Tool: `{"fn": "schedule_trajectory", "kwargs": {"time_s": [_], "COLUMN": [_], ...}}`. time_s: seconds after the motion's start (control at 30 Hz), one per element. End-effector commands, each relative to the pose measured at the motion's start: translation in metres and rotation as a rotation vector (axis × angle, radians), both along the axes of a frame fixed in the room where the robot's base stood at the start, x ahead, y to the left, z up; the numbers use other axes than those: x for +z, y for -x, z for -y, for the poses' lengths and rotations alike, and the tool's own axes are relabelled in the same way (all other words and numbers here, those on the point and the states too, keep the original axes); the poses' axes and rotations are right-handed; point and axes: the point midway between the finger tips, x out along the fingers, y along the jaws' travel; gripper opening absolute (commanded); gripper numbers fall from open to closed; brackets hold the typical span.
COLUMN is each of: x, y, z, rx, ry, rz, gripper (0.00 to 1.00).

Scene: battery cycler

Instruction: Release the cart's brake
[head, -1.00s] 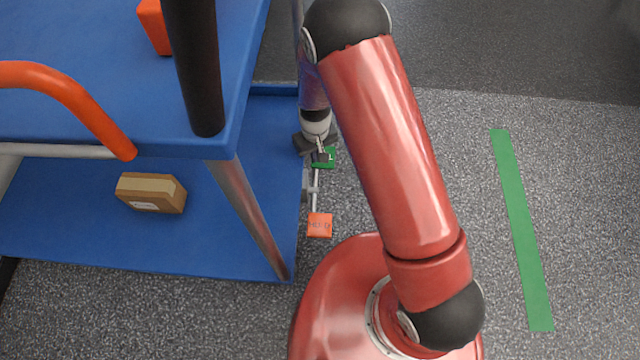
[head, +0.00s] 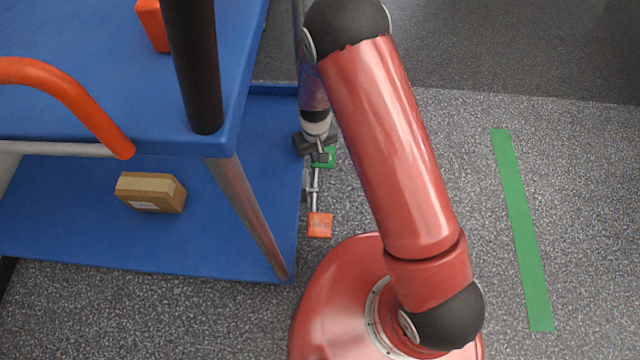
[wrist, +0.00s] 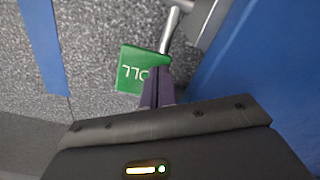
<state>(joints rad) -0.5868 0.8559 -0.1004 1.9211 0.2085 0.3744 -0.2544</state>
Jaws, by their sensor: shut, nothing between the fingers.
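The cart's brake is a metal bar (head: 315,192) along the lower shelf's right edge with a pad at each end. The green pad (head: 329,154) is at the far end; in the wrist view (wrist: 131,67) it shows the letters "OLL", the rest hidden by my fingers. The orange pad (head: 320,226) at the near end has lettering too small to read surely. My gripper (head: 318,157) is shut and empty. In the wrist view its fingertips (wrist: 157,75) overlap the green pad's edge; I cannot tell whether they touch it.
The blue cart's upper deck (head: 60,110) and lower shelf (head: 80,240) lie to the left. A corner post (head: 250,215) stands close to the brake. A cardboard box (head: 150,192) sits on the lower shelf. The floor on the right is clear, with a green tape strip (head: 522,230).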

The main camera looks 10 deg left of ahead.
Motion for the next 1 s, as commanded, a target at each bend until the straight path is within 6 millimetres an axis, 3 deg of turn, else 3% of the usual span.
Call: {"fn": "schedule_trajectory", "kwargs": {"time_s": [1.0], "x": [-0.017], "y": [0.001], "z": [0.0], "rx": [0.0], "ry": [0.001], "rz": [-0.002], "gripper": [0.0]}}
